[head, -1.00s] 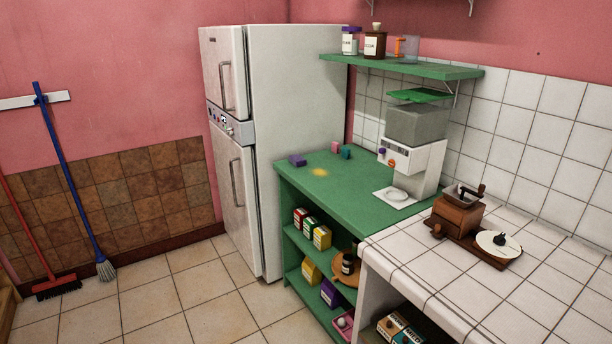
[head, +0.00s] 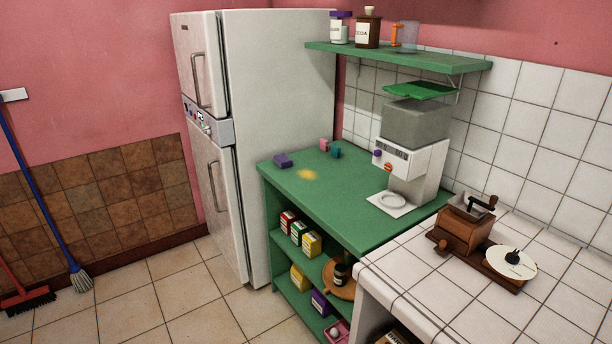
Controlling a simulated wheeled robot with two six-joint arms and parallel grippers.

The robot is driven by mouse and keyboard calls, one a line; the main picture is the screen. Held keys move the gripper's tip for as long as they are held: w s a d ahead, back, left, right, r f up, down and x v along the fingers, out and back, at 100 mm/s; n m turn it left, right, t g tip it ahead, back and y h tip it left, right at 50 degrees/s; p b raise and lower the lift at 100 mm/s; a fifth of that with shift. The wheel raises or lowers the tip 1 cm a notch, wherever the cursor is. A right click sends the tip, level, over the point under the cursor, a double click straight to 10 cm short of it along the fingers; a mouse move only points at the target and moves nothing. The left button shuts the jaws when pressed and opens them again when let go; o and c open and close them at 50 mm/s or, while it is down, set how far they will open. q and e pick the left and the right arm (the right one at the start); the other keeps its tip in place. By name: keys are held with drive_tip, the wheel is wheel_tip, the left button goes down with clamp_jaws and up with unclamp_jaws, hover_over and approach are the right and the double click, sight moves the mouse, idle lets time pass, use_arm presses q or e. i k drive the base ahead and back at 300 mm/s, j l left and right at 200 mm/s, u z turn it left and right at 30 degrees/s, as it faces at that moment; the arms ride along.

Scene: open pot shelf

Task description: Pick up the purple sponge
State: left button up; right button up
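The purple sponge (head: 283,160) lies on the green counter (head: 345,200), near its back left edge and close to the fridge. A pink block (head: 324,145) and a teal block (head: 335,152) sit farther back to the right, apart from the sponge. Neither of my grippers shows in the head view.
A white fridge (head: 280,110) stands left of the counter. A coffee machine (head: 410,155) stands on the counter's right part. A grinder (head: 466,226) sits on the white tiled counter (head: 400,272). A green wall shelf (head: 400,57) holds jars. Floor (head: 180,300) in front is clear.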

sight(282, 162)
drive_tip(key=i+j, duration=0.25)
drive_tip(key=j, duration=0.15)
drive_tip(key=i+j+z, duration=0.1)
drive_tip(key=j, duration=0.25)
drive_tip(key=i+j, duration=0.35)
drive_tip(key=i+j+z, duration=0.1)
drive_tip(key=j, duration=0.35)
drive_tip(key=i, duration=0.1)
